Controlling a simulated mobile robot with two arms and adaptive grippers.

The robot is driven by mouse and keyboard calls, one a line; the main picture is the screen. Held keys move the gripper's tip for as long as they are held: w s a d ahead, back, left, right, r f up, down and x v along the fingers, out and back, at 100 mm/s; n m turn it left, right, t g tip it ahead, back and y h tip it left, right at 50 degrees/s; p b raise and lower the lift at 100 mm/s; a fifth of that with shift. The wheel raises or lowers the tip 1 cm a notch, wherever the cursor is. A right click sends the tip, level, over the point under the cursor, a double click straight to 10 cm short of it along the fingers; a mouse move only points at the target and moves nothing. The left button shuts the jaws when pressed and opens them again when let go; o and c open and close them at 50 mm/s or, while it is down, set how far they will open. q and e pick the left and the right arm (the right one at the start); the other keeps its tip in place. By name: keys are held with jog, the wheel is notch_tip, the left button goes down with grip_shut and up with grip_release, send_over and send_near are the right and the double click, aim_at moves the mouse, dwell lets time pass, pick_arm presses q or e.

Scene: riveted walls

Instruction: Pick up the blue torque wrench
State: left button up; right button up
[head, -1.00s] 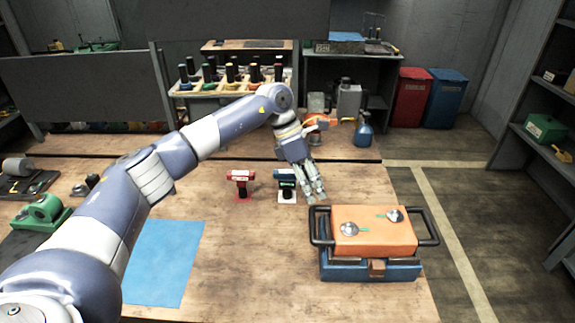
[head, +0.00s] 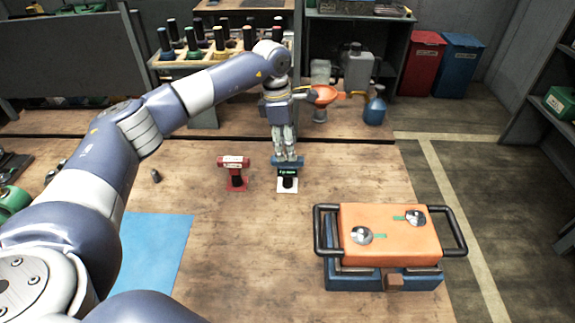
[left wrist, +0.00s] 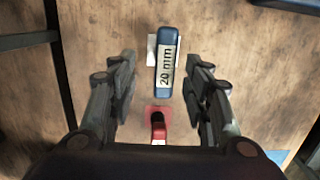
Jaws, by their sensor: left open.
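The blue torque wrench (head: 288,161) stands on a small white square on the workbench, its blue head on top and a dark label with light writing below. In the left wrist view, the blue wrench (left wrist: 167,50) shows a label reading "20 mm". My left gripper (head: 287,156) is open, fingers pointing down over the wrench's head. In the left wrist view, the wrench lies between the two spread fingers of the left gripper (left wrist: 160,70), with space on both sides; I cannot tell whether the tips are level with it. My right gripper is out of view.
A red tool (head: 235,170) on a red square stands just left of the wrench. An orange-and-blue case (head: 385,240) with black handles is at the front right. A blue sheet (head: 155,250) lies at left.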

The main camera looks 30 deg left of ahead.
aim_at(287, 172)
pick_arm(q)
jog(key=f, duration=0.1)
jog(key=f+p, duration=0.1)
jog(key=f, duration=0.1)
jog(key=shift+s+d+f+p, duration=0.25)
jog(key=shift+d+p, duration=0.05)
jog(key=shift+p, duration=0.1)
jog(key=shift+f, duration=0.6)
jog(key=shift+w+f, duration=0.1)
jog(key=shift+c, duration=1.1)
jog(key=shift+d, duration=0.1)
grip_shut()
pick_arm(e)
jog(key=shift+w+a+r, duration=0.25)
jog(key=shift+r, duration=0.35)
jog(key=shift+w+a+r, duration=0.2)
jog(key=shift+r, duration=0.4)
